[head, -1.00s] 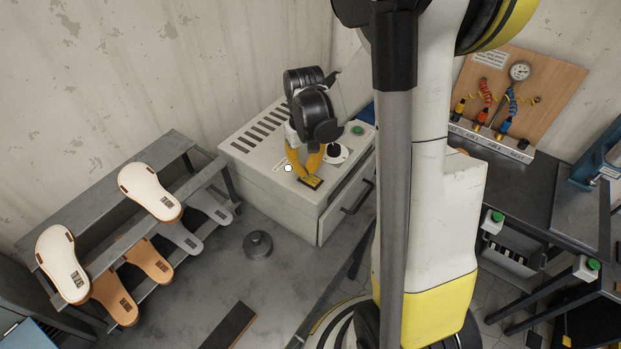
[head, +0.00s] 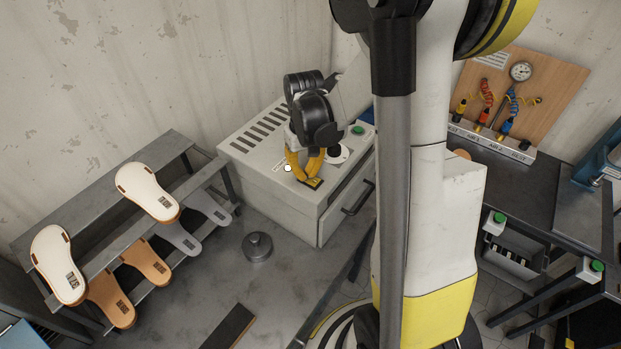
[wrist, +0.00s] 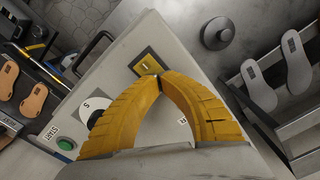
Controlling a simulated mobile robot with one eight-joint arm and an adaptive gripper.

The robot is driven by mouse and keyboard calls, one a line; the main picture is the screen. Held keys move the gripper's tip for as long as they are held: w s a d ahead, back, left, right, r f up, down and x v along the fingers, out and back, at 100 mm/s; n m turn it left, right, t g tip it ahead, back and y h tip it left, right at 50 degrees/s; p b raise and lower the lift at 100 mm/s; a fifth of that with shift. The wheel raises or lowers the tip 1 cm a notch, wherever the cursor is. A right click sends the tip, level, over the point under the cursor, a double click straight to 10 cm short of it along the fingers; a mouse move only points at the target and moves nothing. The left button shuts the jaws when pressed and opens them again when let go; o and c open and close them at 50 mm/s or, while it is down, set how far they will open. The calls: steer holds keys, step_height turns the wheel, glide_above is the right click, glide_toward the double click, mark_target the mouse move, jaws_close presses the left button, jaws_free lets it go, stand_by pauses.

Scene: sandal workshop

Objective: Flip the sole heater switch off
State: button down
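The sole heater is a pale grey box (head: 262,184) with vent slots on top and a handled front drawer; its top also shows in the wrist view (wrist: 125,52). In the head view the plate (head: 315,184) shows just beside my fingertips. My gripper (head: 307,178) has yellow ribbed fingers pointing down to the heater top. In the wrist view its fingertips (wrist: 160,73) meet, with nothing seen between them, at the switch plate's edge. Contact and the switch's position cannot be told.
A green START button (head: 357,130) and a black dial (head: 334,151) are on the heater top. A rack (head: 102,262) with several soles stands left. A bench (head: 468,180) stands right.

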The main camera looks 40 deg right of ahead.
steer(key=shift+r+p, duration=2.25)
steer(key=shift+r, duration=1.2)
steer(key=shift+a+f, duration=0.1)
steer(key=shift+f, duration=0.05)
steer(key=shift+s+a+f+b, duration=0.1)
steer(key=shift+a+f+b, duration=0.15)
steer(key=shift+b, duration=0.8)
steer(key=s+a+f+n+t+b, duration=0.2)
steer(key=s+a+f+t+b, duration=0.5)
steer(key=b, duration=1.7)
steer(key=s+a+f, duration=0.3)
steer(key=a+f, duration=0.2)
steer(key=shift+s+a+b, duration=0.35)
steer(key=shift+a+b, duration=0.05)
